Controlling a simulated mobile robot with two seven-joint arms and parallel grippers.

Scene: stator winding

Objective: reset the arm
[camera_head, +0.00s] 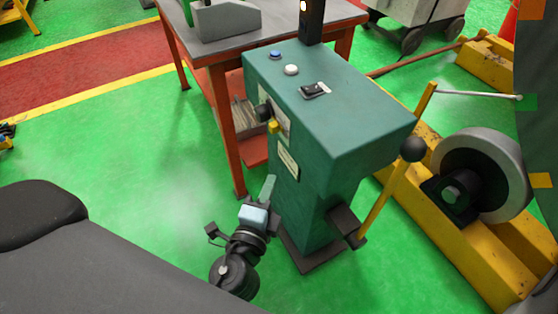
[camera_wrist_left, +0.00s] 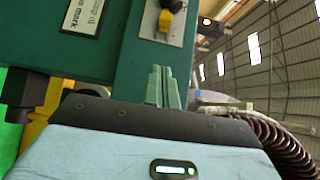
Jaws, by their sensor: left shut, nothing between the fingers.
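My left gripper (camera_head: 268,188) is shut and empty. It stands upright beside the lower front of a green machine cabinet (camera_head: 330,120), with its fingers just left of the cabinet's front face in the head view. In the left wrist view the closed fingers (camera_wrist_left: 162,87) stand together in front of the green cabinet. A panel with a black and yellow knob (camera_head: 272,124) is above them; the yellow knob also shows in the left wrist view (camera_wrist_left: 166,20). I cannot tell whether the fingers touch the cabinet. My right gripper is in neither view.
The cabinet top carries a blue button (camera_head: 275,54), a white button (camera_head: 291,70) and a black switch (camera_head: 315,90). A red-legged workbench (camera_head: 237,35) stands behind. A yellow frame with a grey wheel (camera_head: 490,172) and a black-knobbed lever (camera_head: 412,149) is at right. Green floor (camera_head: 130,150) is clear at left.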

